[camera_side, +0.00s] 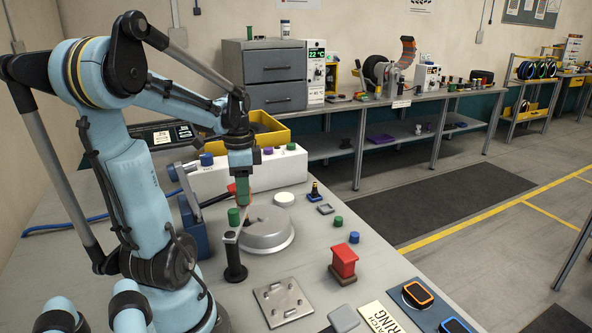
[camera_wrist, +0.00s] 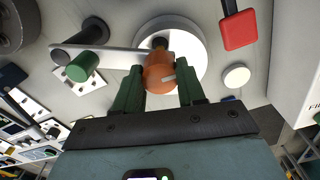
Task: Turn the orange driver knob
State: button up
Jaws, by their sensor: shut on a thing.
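The orange driver knob (camera_wrist: 158,76) shows in the wrist view between the two green fingers of my gripper (camera_wrist: 159,80). The fingers are shut on it, one on each side, and a pale mark shows on its face. A dark shaft runs from the knob toward a pale round base (camera_wrist: 187,45) with a flat arm to the left. In the side view my gripper (camera_side: 241,190) points down just above the grey round base (camera_side: 265,234).
A green knob (camera_side: 234,217) and a black post (camera_side: 235,262) stand close to the base. A white disc (camera_side: 284,199) lies behind it. A red block (camera_side: 343,262) and a metal plate (camera_side: 283,301) are nearer the front. A white box (camera_side: 225,180) stands behind my gripper.

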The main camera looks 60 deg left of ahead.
dwell(0.3)
jog(key=o, duration=1.1)
jog(key=shift+c, duration=0.2)
jog(key=shift+r, duration=0.1)
notch_tip(320, 180, up, 12)
